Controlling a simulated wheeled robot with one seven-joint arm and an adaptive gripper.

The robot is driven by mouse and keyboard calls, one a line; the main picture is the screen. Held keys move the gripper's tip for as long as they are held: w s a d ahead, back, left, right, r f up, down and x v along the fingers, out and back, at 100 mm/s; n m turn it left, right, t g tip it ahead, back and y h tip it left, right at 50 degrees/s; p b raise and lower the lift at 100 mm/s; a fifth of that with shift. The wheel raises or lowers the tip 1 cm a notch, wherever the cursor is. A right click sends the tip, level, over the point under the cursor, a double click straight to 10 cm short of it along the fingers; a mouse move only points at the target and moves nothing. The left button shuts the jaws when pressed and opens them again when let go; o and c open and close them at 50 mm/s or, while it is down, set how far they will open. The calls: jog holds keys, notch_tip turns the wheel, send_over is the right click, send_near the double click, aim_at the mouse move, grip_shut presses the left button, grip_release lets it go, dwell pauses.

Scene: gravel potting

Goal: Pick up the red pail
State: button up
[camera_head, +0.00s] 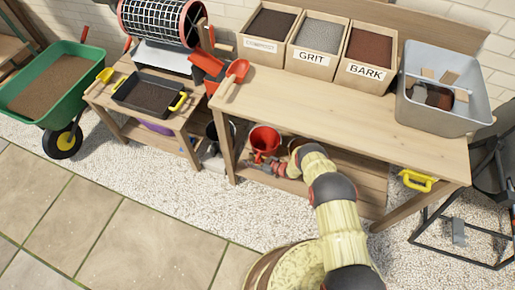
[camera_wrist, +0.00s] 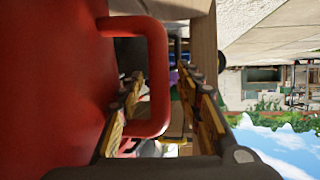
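The red pail (camera_head: 264,138) stands upright on the lower shelf of the wooden potting bench, below the worktop. My gripper (camera_head: 268,166) reaches in under the worktop at the pail's near side. In the wrist view the pail's red wall (camera_wrist: 55,80) fills the left side, and its loop handle (camera_wrist: 157,75) sticks out between my fingers. My gripper (camera_wrist: 162,95) is open there. One finger lies between the pail wall and the handle, the other on the handle's outer side with a gap. Part of the pail is hidden by my gripper.
The worktop (camera_head: 330,110) is just above my wrist, and a bench leg (camera_head: 227,150) stands left of the pail. A dark pot (camera_head: 212,135) stands left of that leg. Gravel floor in front is clear.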

jog(key=shift+w+a, duration=0.1)
jog(key=shift+c, duration=1.2)
grip_shut()
jog(key=shift+w+r, duration=0.1)
